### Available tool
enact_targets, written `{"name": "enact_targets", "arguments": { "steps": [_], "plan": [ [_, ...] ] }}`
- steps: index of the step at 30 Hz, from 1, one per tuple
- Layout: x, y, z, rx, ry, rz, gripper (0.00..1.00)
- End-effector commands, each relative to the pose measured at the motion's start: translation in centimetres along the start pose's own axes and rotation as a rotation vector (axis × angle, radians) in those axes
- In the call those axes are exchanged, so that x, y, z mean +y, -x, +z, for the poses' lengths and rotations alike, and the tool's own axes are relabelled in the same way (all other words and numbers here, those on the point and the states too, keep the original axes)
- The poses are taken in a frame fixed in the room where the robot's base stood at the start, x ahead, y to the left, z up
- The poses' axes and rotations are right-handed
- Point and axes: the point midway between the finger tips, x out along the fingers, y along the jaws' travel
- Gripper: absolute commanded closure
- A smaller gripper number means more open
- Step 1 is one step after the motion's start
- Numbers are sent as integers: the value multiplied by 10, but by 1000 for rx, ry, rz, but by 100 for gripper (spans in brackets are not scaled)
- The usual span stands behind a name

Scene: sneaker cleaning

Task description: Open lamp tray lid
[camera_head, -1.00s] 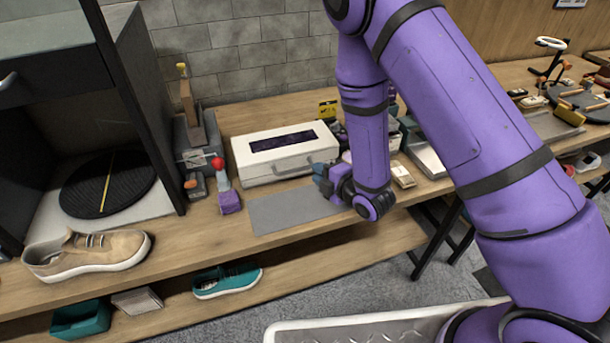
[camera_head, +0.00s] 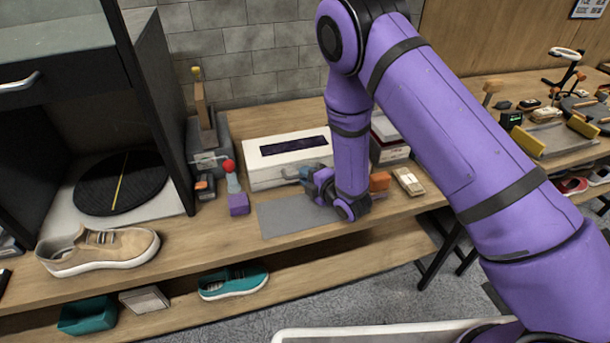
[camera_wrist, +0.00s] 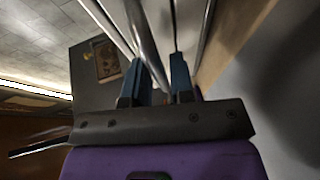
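The lamp tray (camera_head: 262,173) is a white box with a dark window in its top and a metal handle (camera_head: 288,175) on its front. It stands on the wooden bench against the tiled wall, and its lid looks closed. My gripper (camera_head: 306,173) is at the front of the box, by the right part of the handle. The wrist view shows its two blue fingertips (camera_wrist: 163,78) apart, with a metal bar (camera_wrist: 148,45) running between them. Whether they press on the bar cannot be told. My arm hides the box's right end.
A grey mat (camera_head: 285,216) lies before the box. A tan sneaker (camera_head: 100,250) is farther left. An orange block (camera_head: 380,182) sits right of my gripper.

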Motion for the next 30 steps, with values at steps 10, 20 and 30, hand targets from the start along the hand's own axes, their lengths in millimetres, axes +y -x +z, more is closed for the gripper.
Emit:
{"name": "enact_targets", "arguments": {
  "steps": [10,20,30],
  "plan": [
    [0,-9,0,0,0,0,78],
    [0,-9,0,0,0,0,100],
    [12,-8,0,-1,-21,-47,100]
  ]
}}
